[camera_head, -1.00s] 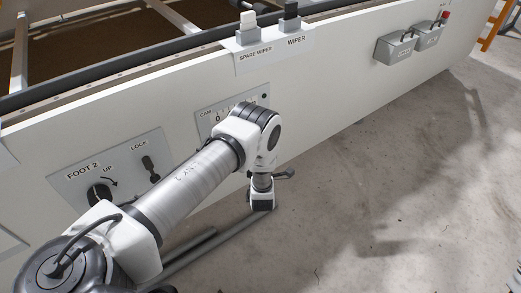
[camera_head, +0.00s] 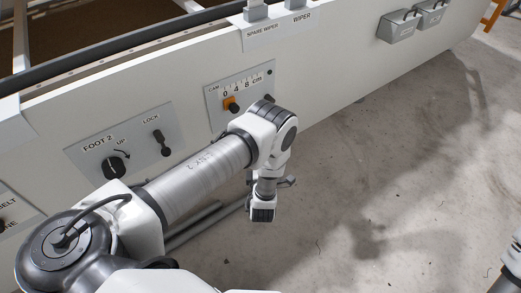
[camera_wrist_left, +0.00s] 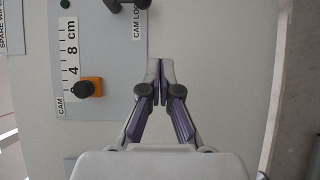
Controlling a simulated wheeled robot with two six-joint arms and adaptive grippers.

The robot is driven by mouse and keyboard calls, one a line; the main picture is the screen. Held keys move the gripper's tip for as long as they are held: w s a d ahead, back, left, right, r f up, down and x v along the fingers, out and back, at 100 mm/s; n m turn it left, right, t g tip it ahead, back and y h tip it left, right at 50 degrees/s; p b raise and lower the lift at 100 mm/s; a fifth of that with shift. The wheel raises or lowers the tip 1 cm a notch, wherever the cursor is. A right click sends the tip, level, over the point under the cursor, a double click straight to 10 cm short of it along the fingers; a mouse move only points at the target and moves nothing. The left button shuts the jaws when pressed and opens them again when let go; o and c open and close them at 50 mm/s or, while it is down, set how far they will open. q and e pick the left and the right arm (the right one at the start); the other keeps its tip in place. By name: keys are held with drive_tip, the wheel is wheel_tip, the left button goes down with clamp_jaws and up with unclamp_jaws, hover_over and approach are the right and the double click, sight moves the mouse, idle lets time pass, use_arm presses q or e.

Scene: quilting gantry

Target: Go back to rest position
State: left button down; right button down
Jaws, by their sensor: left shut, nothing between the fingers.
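My left arm (camera_head: 200,170) reaches in from the left, in front of the white gantry side. Its wrist end (camera_head: 262,208) hangs over the floor, to the right of and below the CAM panel. In the left wrist view my left gripper (camera_wrist_left: 160,70) is shut, with its fingertips together and nothing between them. It is in front of the pale gantry wall, with the CAM panel (camera_wrist_left: 108,60) beside it. In the head view its fingers are mostly hidden. My right gripper is not in view; only a piece of an arm (camera_head: 510,265) shows at the lower right edge.
Grey bars (camera_head: 200,225) lie low behind my left arm. The concrete floor (camera_head: 390,180) at right is open.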

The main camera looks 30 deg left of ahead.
use_arm(q)
wheel_tip(320, 180, up, 5)
drive_tip(key=w+a, duration=0.2)
drive_tip(key=s+d+f+m+g+h, duration=0.25)
drive_tip(key=s+m+g, duration=0.35)
drive_tip(key=s, duration=0.5)
drive_tip(key=s+d+f+m+g+h, duration=0.2)
drive_tip(key=s+d+m+g+h, duration=0.2)
drive_tip(key=s+m, duration=0.6)
drive_tip(key=s+d+f+m+g+h, duration=0.3)
drive_tip(key=s+m+g, duration=0.25)
drive_tip(key=s, duration=0.65)
wheel_tip(320, 180, up, 26)
drive_tip(key=m+p, duration=0.2)
drive_tip(key=p, duration=2.3)
drive_tip(key=shift+p, duration=0.35)
drive_tip(key=shift+s+t, duration=0.15)
drive_tip(key=shift+t, duration=0.1)
